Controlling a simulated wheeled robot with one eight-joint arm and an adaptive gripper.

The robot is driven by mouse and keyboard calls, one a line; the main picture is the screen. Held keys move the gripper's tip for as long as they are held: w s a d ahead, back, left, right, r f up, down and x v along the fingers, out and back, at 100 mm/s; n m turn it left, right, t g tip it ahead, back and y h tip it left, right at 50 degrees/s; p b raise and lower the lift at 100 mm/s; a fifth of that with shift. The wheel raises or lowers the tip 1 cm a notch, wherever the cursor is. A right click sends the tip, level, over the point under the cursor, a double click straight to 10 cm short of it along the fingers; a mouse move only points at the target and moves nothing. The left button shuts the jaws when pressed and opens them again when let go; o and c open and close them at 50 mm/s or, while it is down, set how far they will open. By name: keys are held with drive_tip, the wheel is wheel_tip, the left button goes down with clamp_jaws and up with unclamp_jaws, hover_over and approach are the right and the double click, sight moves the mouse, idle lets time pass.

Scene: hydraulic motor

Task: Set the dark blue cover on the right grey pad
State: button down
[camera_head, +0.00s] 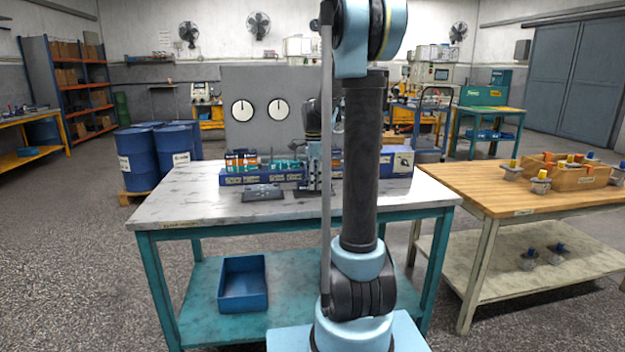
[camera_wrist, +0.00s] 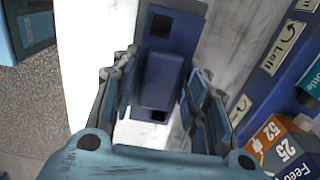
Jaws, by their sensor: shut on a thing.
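The dark blue cover (camera_wrist: 163,80) is a flat plate with a raised middle block and square holes near its ends. It sits between the two fingers of my gripper (camera_wrist: 160,105) in the wrist view, and the fingers are shut on its raised block. In the head view my gripper (camera_head: 314,182) is low over the marble-topped table, partly hidden by my arm. A dark grey flat piece (camera_head: 263,194) lies on the table left of the gripper. I cannot make out the right grey pad, or whether the cover touches anything below.
A long blue bin row (camera_head: 262,178) with small boxes and bottles stands behind the gripper; its labelled front (camera_wrist: 275,70) is at right in the wrist view. A gauge panel (camera_head: 262,108) rises behind. The table's left part (camera_head: 185,205) is clear. A wooden bench (camera_head: 480,187) stands right.

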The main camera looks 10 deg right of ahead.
drive_tip(key=shift+f, duration=0.65)
idle(0.8)
drive_tip(key=c, duration=0.8)
unclamp_jaws()
drive_tip(key=shift+c, duration=0.2)
